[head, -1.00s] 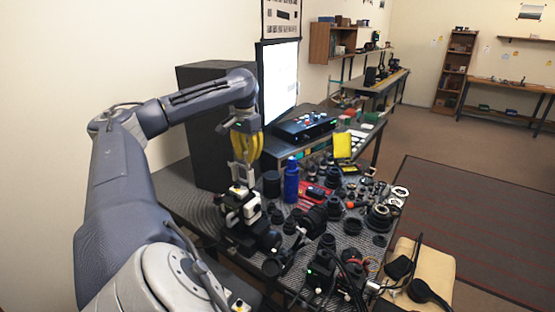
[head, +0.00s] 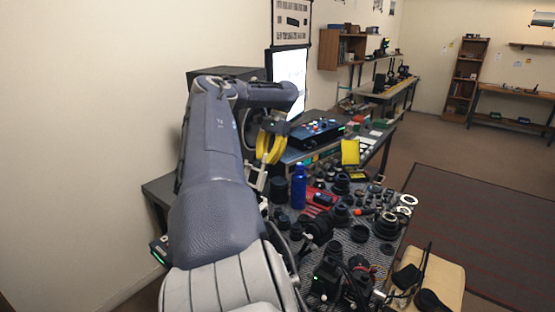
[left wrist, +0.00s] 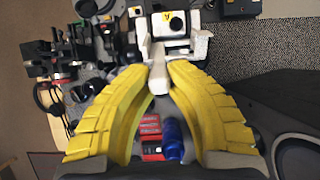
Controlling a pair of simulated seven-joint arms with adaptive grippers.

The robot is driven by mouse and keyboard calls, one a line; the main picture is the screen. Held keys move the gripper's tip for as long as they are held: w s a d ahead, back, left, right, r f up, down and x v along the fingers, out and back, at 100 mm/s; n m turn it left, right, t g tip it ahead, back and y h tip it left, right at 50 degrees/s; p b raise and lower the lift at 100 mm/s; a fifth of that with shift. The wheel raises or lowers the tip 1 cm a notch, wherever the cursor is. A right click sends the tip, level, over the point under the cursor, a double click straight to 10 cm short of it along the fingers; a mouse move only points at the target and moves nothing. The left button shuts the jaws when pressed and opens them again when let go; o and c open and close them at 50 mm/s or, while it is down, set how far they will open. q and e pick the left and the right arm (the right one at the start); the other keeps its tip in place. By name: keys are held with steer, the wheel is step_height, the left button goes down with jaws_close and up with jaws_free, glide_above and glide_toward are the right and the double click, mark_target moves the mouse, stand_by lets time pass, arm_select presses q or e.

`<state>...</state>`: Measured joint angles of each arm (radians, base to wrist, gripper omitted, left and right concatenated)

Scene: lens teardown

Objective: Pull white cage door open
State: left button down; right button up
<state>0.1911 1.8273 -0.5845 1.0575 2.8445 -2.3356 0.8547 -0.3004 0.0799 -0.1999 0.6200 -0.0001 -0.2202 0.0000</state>
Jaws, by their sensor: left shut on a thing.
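My left gripper (head: 266,158) has yellow ribbed fingers and hangs over the left part of the workbench. In the left wrist view, the fingertips (left wrist: 160,68) are closed on a narrow white bar, which looks like the handle of the white cage door (left wrist: 157,78). The bar's far end meets the cage's front; I cannot tell how far the door stands open. In the head view, my left arm hides most of the cage. My right gripper is not in view.
Many dark lens parts crowd the bench. A control box (head: 315,131) and a lit monitor (head: 288,80) are behind. A beige chair seat (head: 440,280) is at lower right.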

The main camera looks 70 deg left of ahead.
arm_select(q)
steer(key=shift+f, duration=0.15)
stand_by(0.3)
steer(key=c, duration=1.6)
jaws_free()
steer(key=shift+o, duration=0.2)
steer(key=shift+w, duration=0.1)
